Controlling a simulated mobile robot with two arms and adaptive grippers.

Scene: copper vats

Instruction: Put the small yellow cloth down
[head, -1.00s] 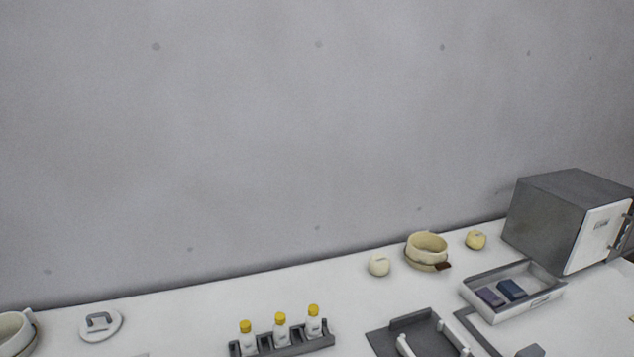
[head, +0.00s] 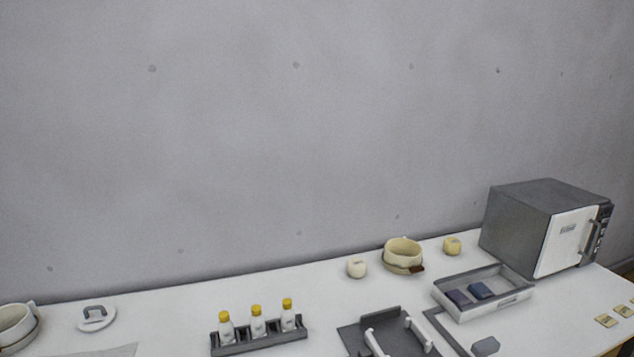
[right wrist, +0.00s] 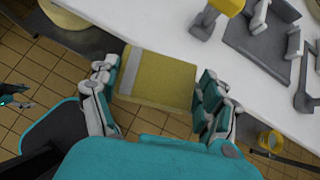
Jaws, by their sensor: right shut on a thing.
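The small yellow cloth (right wrist: 158,80) is a flat, squarish yellow piece with a grey band along its left side in the right wrist view. My right gripper (right wrist: 160,88) is shut on it, with a jointed finger at each side. The cloth overlaps the front edge of the white table (right wrist: 165,28) in that view, with tiled floor around it; its height cannot be told. Neither gripper shows in the head view. A small dark and teal part (right wrist: 15,98) at the left edge of the right wrist view may be my left gripper, too unclear to read.
The white table holds a rack (head: 260,339) of yellow-capped bottles, a grey stand (head: 388,334), a tray (head: 484,291) with dark blocks, a cream bowl (head: 403,254) and a grey oven-like box (head: 549,228). Small yellow squares (head: 606,320) lie at the right. Bare tabletop shows between these.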

